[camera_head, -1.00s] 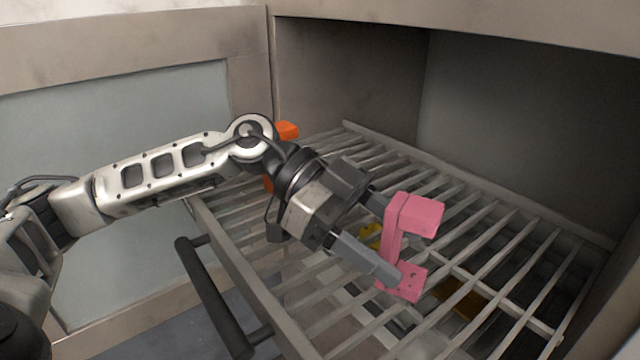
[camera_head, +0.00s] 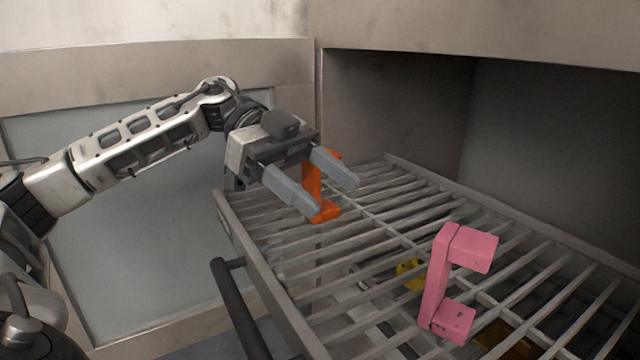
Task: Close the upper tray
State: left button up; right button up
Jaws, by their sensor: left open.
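The upper tray (camera_head: 315,327) is a grey slatted rack pulled out of the dark cabinet opening. Its dark bar handle (camera_head: 238,308) is at the front left edge. My left gripper (camera_head: 337,190) is open above the tray's far left part, its two grey fingers pointing to the lower right, apart from the handle. A pink bracket-shaped piece (camera_head: 437,285) stands on the slats at the right. An orange bracket-shaped piece (camera_head: 327,212) stands on the tray behind the fingers and is partly hidden by them. My right gripper is not in view.
Yellow things (camera_head: 410,274) show through the slats, below the upper tray. The cabinet opening (camera_head: 395,110) behind the tray is empty above it. A flat grey-blue panel (camera_head: 130,250) stands at the left, with clear space before the handle.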

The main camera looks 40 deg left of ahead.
aim_at(296, 330)
jog(key=k, duration=1)
